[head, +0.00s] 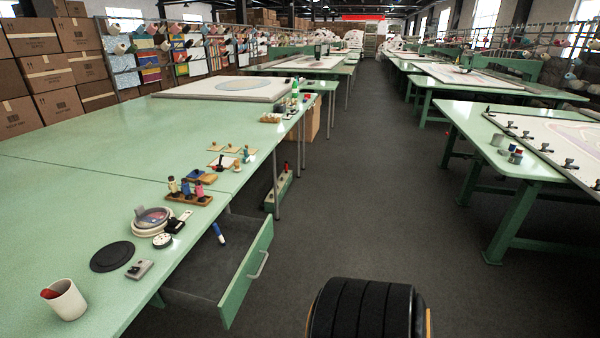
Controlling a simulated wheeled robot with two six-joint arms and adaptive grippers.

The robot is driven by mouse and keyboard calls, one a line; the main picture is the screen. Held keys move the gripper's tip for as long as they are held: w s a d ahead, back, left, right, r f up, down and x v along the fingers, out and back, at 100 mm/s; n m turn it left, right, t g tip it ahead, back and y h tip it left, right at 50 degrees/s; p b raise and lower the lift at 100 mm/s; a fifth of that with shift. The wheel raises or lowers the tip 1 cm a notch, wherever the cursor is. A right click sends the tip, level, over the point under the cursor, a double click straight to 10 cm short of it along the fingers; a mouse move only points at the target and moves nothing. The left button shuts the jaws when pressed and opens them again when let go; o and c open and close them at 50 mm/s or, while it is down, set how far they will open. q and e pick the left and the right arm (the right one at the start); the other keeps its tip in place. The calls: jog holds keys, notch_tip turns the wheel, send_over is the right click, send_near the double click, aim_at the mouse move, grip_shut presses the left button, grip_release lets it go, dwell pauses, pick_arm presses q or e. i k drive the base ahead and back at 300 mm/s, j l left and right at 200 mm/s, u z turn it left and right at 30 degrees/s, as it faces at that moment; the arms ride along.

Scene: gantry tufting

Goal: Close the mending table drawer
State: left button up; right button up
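The mending table (75,182) is a long green table along the left. Its drawer (247,275) stands pulled out from the table's near right side over the floor. The drawer has a green front panel with a pale bar handle (258,265) on its outer face. Neither of my grippers is in the head view, and nothing is seen touching the drawer.
A white cup (64,299), a black disc (112,256), stacked hoops (153,220) and a spool rack (189,198) stand near the table edge. A dark ribbed round object (362,308) is at the bottom centre. The grey floor aisle (360,190) is clear. Another green table (480,140) stands right.

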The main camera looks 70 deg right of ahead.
aim_at(212, 279)
jog(key=z, duration=1.65)
